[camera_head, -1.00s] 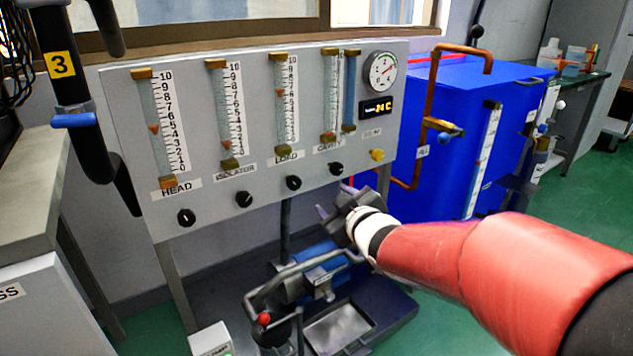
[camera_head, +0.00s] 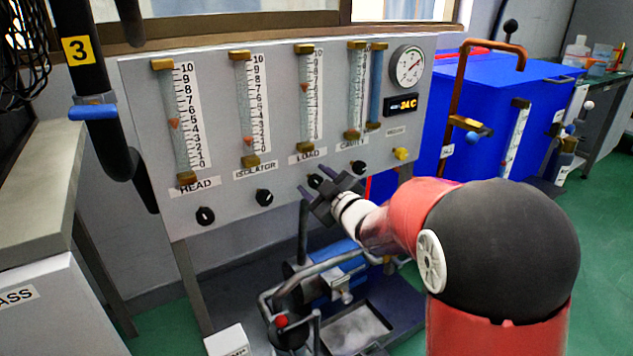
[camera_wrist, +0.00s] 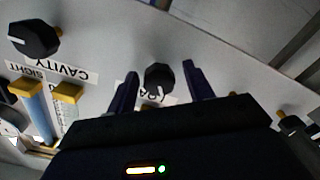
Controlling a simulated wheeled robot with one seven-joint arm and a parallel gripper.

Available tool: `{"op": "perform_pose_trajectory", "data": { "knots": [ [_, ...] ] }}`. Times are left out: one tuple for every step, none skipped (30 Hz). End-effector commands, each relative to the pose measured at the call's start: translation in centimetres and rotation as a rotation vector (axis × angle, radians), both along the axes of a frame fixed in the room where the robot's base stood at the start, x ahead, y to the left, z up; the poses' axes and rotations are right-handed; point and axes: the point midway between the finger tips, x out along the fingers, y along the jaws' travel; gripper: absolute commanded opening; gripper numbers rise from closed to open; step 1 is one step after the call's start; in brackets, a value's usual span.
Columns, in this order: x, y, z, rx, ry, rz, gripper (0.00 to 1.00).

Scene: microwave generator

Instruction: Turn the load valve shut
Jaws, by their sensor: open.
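The load valve is a small black knob (camera_head: 315,181) on the grey panel, below the LOAD label (camera_head: 307,157) and its flow tube (camera_head: 304,110). The float in that tube sits in the upper part of the scale. My gripper (camera_head: 311,182) is at this knob with its fingers apart. In the wrist view, the load knob (camera_wrist: 158,77) lies between the two dark fingers of my gripper (camera_wrist: 160,80), with a gap on each side. A white mark shows on its lower part. The label beside it is partly hidden by my gripper.
On the panel (camera_head: 222,205), the head knob (camera_head: 205,216) and isolator knob (camera_head: 264,197) are to the left, and the cavity knob (camera_head: 358,167) is close on the right. A pump (camera_head: 335,285) with pipes stands below. A blue tank (camera_head: 480,120) is at right.

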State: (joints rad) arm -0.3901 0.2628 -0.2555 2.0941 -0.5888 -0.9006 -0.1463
Motion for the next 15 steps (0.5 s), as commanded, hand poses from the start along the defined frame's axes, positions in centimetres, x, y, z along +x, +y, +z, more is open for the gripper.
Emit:
{"op": "perform_pose_trajectory", "data": {
  "knots": [
    [0.12,0.06,0.01,0.000,0.000,0.000,0.52],
    [0.15,0.07,0.02,0.000,0.000,-0.001,0.52],
    [0.16,0.07,0.02,0.000,0.000,-0.001,0.52],
    [0.15,0.06,0.02,0.000,0.000,-0.001,0.52],
    [0.15,0.06,0.02,0.000,0.000,-0.001,0.52],
    [0.14,0.06,0.02,0.000,0.000,-0.001,0.52],
    [0.14,0.04,0.03,0.000,0.000,-0.001,0.52],
    [0.13,0.05,0.02,0.000,0.000,-0.001,0.51],
    [0.13,0.05,0.02,0.000,0.000,-0.001,0.45],
    [0.13,0.03,0.02,0.000,0.000,-0.001,0.41],
    [0.13,0.05,0.02,0.000,0.000,-0.001,0.37],
    [0.13,0.04,0.01,0.000,0.000,-0.001,0.32],
    [0.13,0.03,0.02,0.000,0.000,-0.001,0.28],
    [0.12,0.04,0.01,0.000,0.000,-0.001,0.24],
    [0.13,0.03,0.02,0.000,0.000,-0.001,0.19]
  ]
}}
